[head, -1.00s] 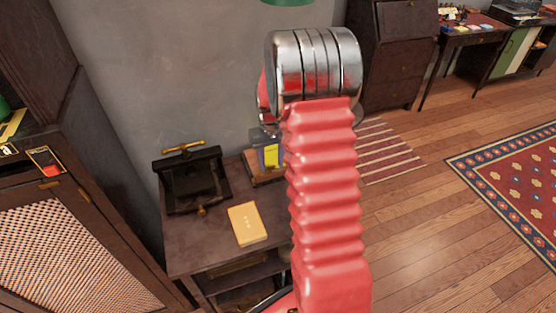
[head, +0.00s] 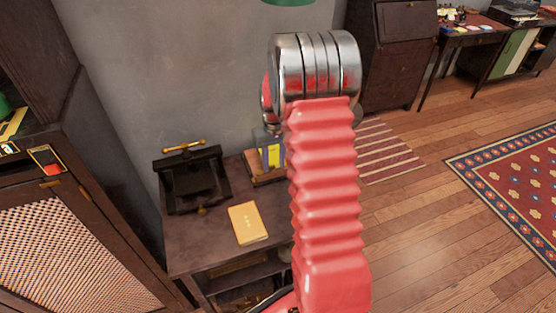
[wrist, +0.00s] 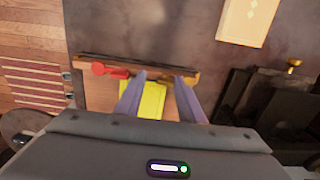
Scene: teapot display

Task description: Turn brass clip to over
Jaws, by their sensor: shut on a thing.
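My gripper (wrist: 160,76) shows in the wrist view with its two grey-purple fingers a little apart. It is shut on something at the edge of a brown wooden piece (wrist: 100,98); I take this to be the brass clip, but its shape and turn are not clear. A yellow panel (wrist: 148,100) lies below, between the fingers and partly hidden by the left one. A red part (wrist: 105,69) sits left of the fingertips. In the head view, my red arm hides most of this spot; a grey-purple shape with a yellow patch (head: 272,154) shows at its left edge.
The dark side table (head: 190,240) carries a yellow book (head: 247,222) and a black press (head: 192,182) with a brass handle. A cabinet with a woven front (head: 60,250) stands at the left. Wooden floor and a striped mat (head: 385,152) lie to the right.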

